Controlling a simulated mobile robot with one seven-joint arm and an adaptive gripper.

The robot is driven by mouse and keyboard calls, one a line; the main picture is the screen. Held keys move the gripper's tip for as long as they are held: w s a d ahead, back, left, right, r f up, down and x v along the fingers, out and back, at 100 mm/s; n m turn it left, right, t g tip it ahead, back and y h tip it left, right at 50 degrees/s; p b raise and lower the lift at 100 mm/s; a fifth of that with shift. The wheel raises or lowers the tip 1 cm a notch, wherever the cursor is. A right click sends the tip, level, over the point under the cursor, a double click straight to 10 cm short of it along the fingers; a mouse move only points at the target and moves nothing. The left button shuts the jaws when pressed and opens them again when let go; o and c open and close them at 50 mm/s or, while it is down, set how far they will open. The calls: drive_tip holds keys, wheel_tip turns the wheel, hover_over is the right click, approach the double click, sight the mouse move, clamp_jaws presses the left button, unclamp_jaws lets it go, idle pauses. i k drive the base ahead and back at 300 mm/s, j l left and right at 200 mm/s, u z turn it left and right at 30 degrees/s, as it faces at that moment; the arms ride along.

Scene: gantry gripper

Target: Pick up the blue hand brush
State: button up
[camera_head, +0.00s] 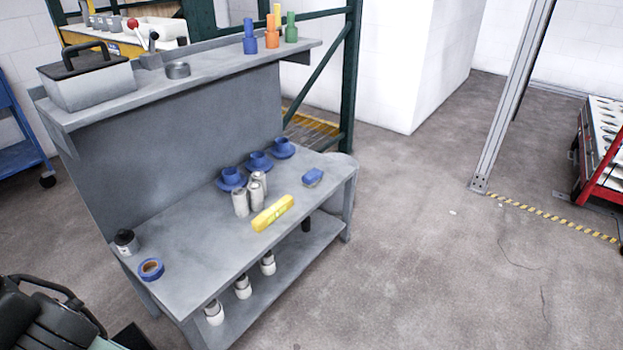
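A small blue block-like object that looks like the blue hand brush (313,177) lies on the grey workbench top (190,245), near its right end. Its bristles cannot be made out at this size. A yellow spirit level (272,213) lies to its left and nearer the front edge, apart from it. My gripper does not show in the head view, so its distance to the brush cannot be told.
Grey cans (241,203) and blue flanged parts (231,179) stand left of the brush. Blue tape (151,269) and a dark-lidded jar (126,242) are at the bench's left end. An upper shelf (215,62) overhangs the back.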

sight(313, 177)
drive_tip(key=i+j, duration=0.1)
drive_tip(key=i, duration=0.95)
drive_tip(key=i+j+z, duration=0.1)
drive_tip(key=i, duration=0.45)
